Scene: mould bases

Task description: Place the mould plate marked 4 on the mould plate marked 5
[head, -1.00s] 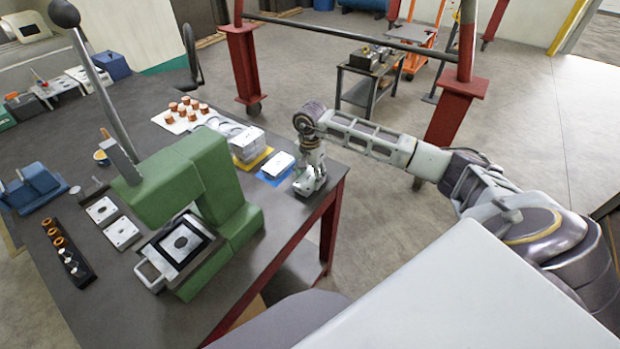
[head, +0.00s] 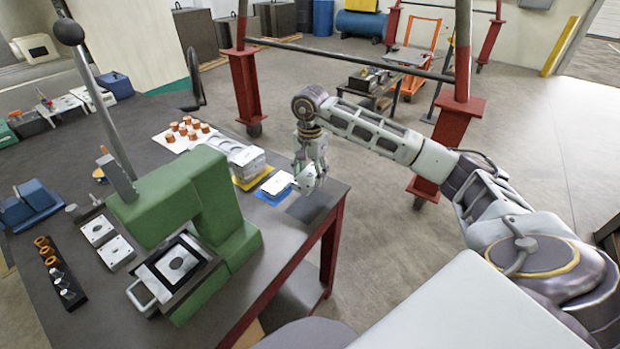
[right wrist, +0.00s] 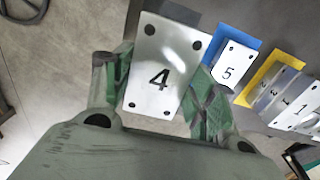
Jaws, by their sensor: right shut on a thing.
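My right gripper (head: 309,188) is shut on the mould plate marked 4, and holds it raised above the table's right edge. In the right wrist view the mould plate marked 4 (right wrist: 165,65) is a pale metal plate with dark corner holes, between the two green fingers (right wrist: 160,92). The mould plate marked 5 (right wrist: 232,65) lies on a blue mat (right wrist: 234,33), to the right of the held plate and apart from it. In the head view it shows (head: 275,183) just left of the gripper. My left gripper is not in view.
A stack of marked plates (right wrist: 300,112) stands on a yellow mat (right wrist: 262,72) beside the blue one. A green press (head: 180,205) with a long lever stands on the table. Copper-coloured parts (head: 185,127) sit on a white sheet behind. Open floor lies right of the table.

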